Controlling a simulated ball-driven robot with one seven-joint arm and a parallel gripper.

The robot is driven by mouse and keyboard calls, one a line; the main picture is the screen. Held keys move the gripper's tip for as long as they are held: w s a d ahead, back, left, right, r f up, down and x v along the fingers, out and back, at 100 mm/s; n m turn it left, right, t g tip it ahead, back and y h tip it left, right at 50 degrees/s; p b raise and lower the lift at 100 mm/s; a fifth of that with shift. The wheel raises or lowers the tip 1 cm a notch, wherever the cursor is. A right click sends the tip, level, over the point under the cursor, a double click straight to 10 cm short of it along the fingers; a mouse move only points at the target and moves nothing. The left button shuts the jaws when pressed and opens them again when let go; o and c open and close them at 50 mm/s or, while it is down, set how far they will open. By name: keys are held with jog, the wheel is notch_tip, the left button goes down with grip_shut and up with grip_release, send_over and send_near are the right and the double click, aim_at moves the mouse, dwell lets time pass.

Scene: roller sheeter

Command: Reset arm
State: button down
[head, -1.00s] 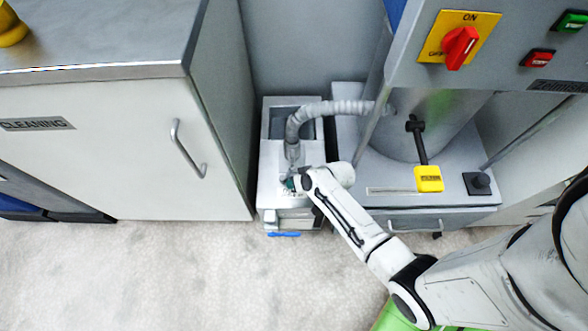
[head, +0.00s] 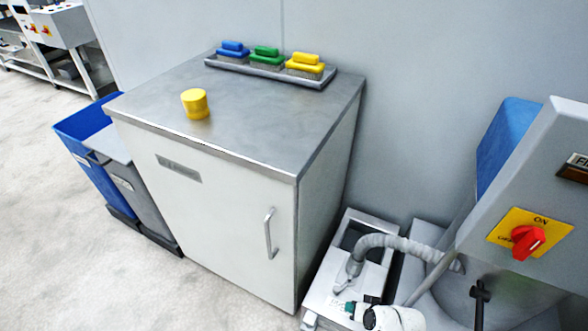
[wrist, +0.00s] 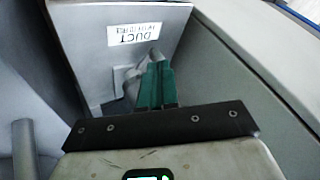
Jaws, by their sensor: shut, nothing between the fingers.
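My gripper (wrist: 155,86) has green fingers that are closed together, with nothing seen between them. In the wrist view it points toward a grey surface with a white label reading "DUCT" (wrist: 138,30). In the head view my gripper (head: 350,307) is at the bottom edge, over or beside the small grey duct unit (head: 340,285). It is close to the lower end of the grey corrugated hose (head: 385,242). Most of my arm is out of the head view.
A white cabinet (head: 225,215) stands left of the duct unit, with a yellow cylinder (head: 195,103) and a tray (head: 270,72) of blue, green and yellow blocks on top. Blue (head: 80,130) and grey (head: 125,180) bins stand left of it. A machine with a red switch (head: 527,240) is at right.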

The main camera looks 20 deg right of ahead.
jog(key=s+a+r+n+g+p, duration=0.1)
jog(key=s+r, duration=0.4)
jog(key=r, duration=0.5)
jog(key=s+a+r+n+g+h+p, duration=0.1)
jog(key=s+r+n+g+p, duration=0.2)
jog(key=r, duration=0.8)
jog(key=s+a+r+n+g+p, duration=0.1)
jog(key=s+r+n+g+p, duration=0.1)
jog(key=s+r+p, duration=0.4)
notch_tip(320, 180, up, 4)
jog(key=shift+s+a+r+h+p, duration=0.25)
jog(key=shift+s+h+p, duration=0.15)
jog(key=shift+s, duration=0.7)
